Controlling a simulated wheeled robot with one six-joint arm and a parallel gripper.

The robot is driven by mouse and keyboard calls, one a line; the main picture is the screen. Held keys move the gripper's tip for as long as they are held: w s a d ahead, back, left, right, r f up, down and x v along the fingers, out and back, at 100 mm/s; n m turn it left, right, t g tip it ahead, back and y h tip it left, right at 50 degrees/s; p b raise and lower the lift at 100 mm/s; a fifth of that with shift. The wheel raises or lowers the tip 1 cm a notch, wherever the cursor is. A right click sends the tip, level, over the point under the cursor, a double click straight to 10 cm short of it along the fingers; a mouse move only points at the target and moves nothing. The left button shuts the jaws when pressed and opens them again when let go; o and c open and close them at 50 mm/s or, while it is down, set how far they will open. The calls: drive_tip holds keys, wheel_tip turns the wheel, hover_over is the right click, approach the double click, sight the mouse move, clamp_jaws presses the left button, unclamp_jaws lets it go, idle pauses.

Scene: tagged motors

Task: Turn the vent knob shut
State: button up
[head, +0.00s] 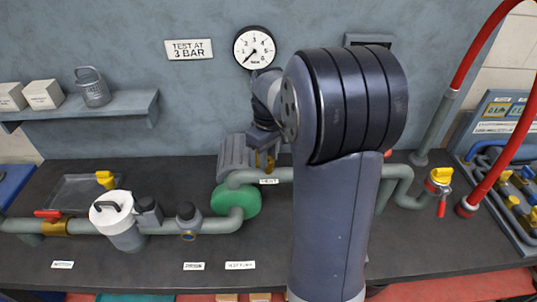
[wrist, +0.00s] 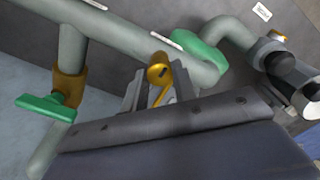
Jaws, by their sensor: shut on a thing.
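The vent knob is a small brass knob (wrist: 158,72) with a yellow lever, on the grey pipe. It also shows in the head view (head: 264,161), just above a small white label (head: 268,181) on that pipe. My gripper (head: 247,158) reaches down to it from above, and its jaws are shut on the knob. In the wrist view the gripper (wrist: 150,92) has its fingers beside the knob, and the wrist body hides their lower part. My arm covers the pipe right of the knob in the head view.
A green round part (head: 236,200) sits on the pipe close left of my gripper. A green-handled brass valve (wrist: 47,106) is nearby. A pressure gauge (head: 254,47) hangs on the wall, its needle near the low end.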

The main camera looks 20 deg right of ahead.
sight(269, 159)
idle(0.4)
drive_tip(key=o, duration=1)
wheel_tip(269, 159, up, 11)
drive_tip(key=shift+b, duration=0.35)
drive_tip(key=shift+f, duration=0.15)
wheel_tip(269, 159, down, 11)
drive_tip(key=shift+r+p, duration=0.1)
drive_tip(key=shift+p, duration=0.25)
drive_tip(key=shift+r, duration=0.1)
